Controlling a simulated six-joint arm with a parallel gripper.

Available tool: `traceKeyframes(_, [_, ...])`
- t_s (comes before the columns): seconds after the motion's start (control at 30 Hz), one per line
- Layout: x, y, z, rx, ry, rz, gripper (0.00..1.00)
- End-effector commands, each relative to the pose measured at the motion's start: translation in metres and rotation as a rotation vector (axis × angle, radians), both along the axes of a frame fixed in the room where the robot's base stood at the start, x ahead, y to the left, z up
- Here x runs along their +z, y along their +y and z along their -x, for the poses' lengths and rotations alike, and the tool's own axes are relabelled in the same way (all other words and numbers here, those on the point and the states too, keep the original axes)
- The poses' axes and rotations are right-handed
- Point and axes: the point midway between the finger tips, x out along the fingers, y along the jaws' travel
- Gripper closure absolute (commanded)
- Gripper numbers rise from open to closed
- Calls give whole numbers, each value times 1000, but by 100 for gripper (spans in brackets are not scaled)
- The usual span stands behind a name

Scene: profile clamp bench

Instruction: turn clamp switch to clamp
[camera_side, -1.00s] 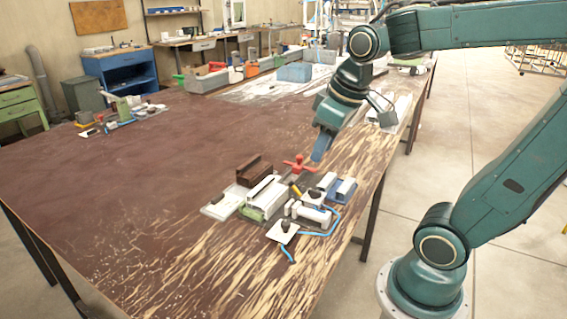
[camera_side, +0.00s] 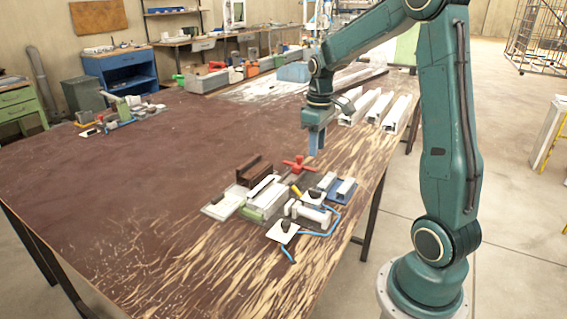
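The clamp fixture (camera_side: 262,200) sits near the right edge of the table, with a white base, a green block and a brown profile piece (camera_side: 254,170). A red star-shaped handle (camera_side: 298,163) stands at its back. Two small white plates with black knobs lie at its front right, one knob (camera_side: 285,226) nearer and another (camera_side: 315,193) farther; which is the clamp switch I cannot tell. A blue hose (camera_side: 318,234) runs by them. My gripper (camera_side: 314,150) points down above and just behind the red handle, apart from the knobs. Its blue fingers are too small to tell open or shut.
White profiles (camera_side: 374,106) lie on the table behind my gripper. A second fixture (camera_side: 122,115) stands at the far left. Bins and a blue box (camera_side: 293,72) line the back. The brown table top (camera_side: 150,180) left of the fixture is clear.

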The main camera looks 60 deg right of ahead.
Motion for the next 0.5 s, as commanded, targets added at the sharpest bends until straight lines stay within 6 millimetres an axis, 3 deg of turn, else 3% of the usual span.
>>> traceKeyframes(0.5, [-13,-8,-1,0,10,-7,67])
